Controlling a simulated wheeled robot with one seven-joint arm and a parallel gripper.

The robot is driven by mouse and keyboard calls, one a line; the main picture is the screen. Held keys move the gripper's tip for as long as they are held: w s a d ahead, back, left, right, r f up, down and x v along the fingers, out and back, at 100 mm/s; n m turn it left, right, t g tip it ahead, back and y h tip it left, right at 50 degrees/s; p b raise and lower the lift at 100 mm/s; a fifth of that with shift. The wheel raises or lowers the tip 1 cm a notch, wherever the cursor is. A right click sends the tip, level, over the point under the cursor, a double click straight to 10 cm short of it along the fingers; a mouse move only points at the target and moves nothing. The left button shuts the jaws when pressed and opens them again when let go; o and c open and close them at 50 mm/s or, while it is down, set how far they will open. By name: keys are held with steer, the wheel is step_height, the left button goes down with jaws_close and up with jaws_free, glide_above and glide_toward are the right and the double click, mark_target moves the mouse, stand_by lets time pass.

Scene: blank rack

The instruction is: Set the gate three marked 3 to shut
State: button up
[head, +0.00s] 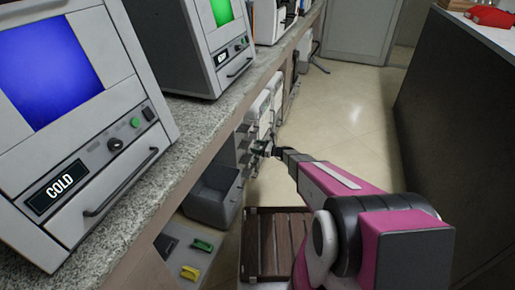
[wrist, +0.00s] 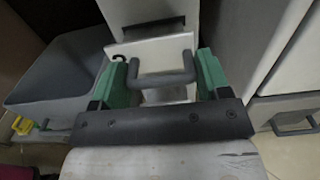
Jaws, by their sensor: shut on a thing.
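A white gate panel (wrist: 150,50) is in the middle of the wrist view, with a dark gap just behind it. A grey U-shaped handle (wrist: 165,79) stands out from its front. A dark curved mark, perhaps part of a 3, shows at its left edge, partly hidden by a finger. My gripper (wrist: 162,72) has its green fingers at the two ends of this handle and is shut on it. In the head view, my gripper (head: 268,150) is at the grey handles on the front of the white units below the counter. The panel's number cannot be read there.
A grey bin (head: 214,193) stands left of my gripper, with green (head: 203,244) and yellow (head: 190,272) handles nearer. A slatted wooden platform (head: 275,243) lies below my arm. The granite counter (head: 200,118) overhangs on the left. The floor (head: 335,115) beyond is clear.

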mark_target(252, 145)
steer(key=x, duration=0.6)
steer(key=shift+w+a, duration=0.1)
steer(key=shift+a, duration=0.1)
steer(key=o, duration=1.2)
steer(key=shift+a, duration=0.1)
steer(key=v, duration=1.1)
steer(key=shift+a, duration=0.1)
